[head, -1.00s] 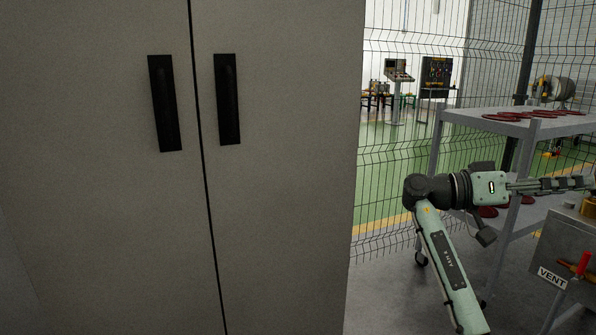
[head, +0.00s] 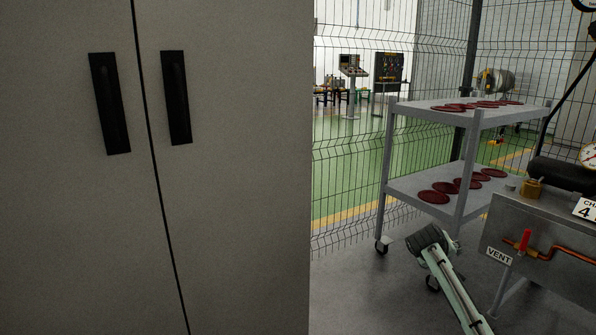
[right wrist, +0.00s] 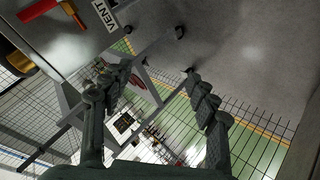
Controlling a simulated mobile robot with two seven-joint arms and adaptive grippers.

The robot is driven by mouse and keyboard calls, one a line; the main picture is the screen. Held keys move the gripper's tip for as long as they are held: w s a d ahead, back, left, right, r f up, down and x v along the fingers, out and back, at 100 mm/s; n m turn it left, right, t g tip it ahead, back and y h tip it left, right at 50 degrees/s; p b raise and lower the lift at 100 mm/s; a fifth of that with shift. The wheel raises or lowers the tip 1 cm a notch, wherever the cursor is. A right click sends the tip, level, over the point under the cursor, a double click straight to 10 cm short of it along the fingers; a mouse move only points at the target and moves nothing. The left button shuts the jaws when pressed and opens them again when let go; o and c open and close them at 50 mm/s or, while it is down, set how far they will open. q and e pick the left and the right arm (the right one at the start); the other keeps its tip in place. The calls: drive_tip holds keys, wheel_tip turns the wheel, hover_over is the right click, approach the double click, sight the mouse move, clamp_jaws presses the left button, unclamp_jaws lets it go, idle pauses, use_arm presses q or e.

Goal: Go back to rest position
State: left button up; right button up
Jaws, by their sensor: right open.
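My right gripper (right wrist: 150,84) is open in the right wrist view, its two dark fingers wide apart with nothing between them. Beyond the fingers are the shelf trolley, the mesh fence and the floor. My left gripper and left arm are in neither view.
A closed grey cabinet (head: 240,210) with two black handles fills the left. A shelf trolley (head: 425,188) with dark red discs stands before the mesh fence (head: 345,150). A grey metal unit (head: 560,250) labelled VENT, with a red lever, stands at the right.

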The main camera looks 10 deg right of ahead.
drive_tip(key=w+a+f+n+t+y, duration=0.1)
drive_tip(key=w+a+f+y, duration=0.15)
drive_tip(key=a, duration=0.35)
drive_tip(key=s+a+f+n+g+y, duration=0.1)
drive_tip(key=s+a+f, duration=0.3)
drive_tip(key=s+f, duration=0.25)
drive_tip(key=s+a+f+y, duration=0.2)
drive_tip(key=s+a+f, duration=0.1)
drive_tip(key=s+f, duration=0.35)
drive_tip(key=s+a+f+g, duration=0.1)
drive_tip(key=s+f, duration=0.3)
drive_tip(key=s, duration=0.5)
drive_tip(key=s+a+f+g+y, duration=0.1)
drive_tip(key=s+a+f, duration=0.3)
drive_tip(key=s, duration=0.5)
drive_tip(key=s+a+f+g, duration=0.1)
drive_tip(key=s+a+f, duration=0.2)
drive_tip(key=s, duration=0.6)
drive_tip(key=shift+s+f+n, duration=0.3)
drive_tip(key=shift+s+f, duration=0.1)
drive_tip(key=shift+a, duration=0.1)
